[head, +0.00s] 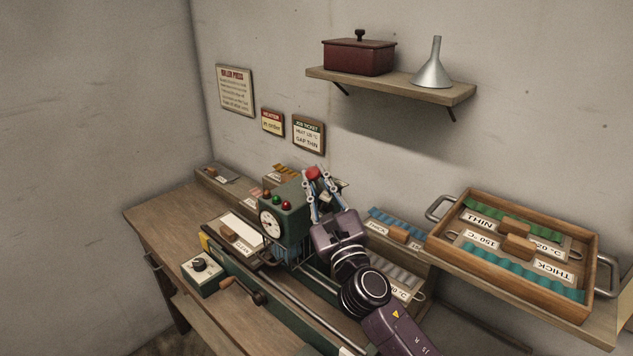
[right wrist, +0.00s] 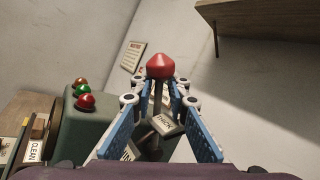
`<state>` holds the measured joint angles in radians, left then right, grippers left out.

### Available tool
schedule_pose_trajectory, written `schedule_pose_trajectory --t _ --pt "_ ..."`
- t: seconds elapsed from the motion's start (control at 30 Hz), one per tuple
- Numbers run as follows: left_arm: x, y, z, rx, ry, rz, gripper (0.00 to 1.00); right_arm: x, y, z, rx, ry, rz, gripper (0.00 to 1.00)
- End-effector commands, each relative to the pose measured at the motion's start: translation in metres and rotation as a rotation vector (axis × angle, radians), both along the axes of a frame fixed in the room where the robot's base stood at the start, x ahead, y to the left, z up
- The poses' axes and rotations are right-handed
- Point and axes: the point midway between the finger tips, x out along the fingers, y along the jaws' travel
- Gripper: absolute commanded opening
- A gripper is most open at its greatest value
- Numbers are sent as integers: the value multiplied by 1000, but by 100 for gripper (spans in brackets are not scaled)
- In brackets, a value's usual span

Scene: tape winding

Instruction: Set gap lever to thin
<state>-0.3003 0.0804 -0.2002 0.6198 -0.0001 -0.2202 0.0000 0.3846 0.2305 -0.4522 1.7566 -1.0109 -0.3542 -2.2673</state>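The gap lever has a red knob (head: 313,173) on a thin stem and stands on the green machine (head: 288,214). In the right wrist view the red knob (right wrist: 160,66) shows just beyond my fingertips, with the stem between the blue finger pads. My right gripper (head: 319,184) is open, its fingers on either side of the lever with gaps to the stem. Contact with the knob cannot be told. A plate reading THICK (right wrist: 166,125) and a partly hidden second plate (right wrist: 131,152) lie behind the stem. My left gripper is not in view.
A job ticket (head: 308,134) on the wall reads GAP THIN. A gauge (head: 270,224) and coloured lamps are on the machine. A wooden tray (head: 588,250) with THIN and THICK labels stands at right. A shelf (head: 440,92) holds a red box and a funnel.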

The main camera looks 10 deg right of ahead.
Motion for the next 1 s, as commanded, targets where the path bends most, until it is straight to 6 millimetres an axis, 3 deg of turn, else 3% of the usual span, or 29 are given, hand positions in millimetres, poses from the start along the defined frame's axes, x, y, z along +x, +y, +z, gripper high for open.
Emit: schedule_pose_trajectory --t 0.1,0.47,1.0 --pt "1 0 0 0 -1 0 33 -1 3 3 2 -5 6 29" --pt "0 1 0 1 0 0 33 -6 1 -5 2 4 4 29" --pt "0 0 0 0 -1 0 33 -96 -12 -34 2 2 6 29"
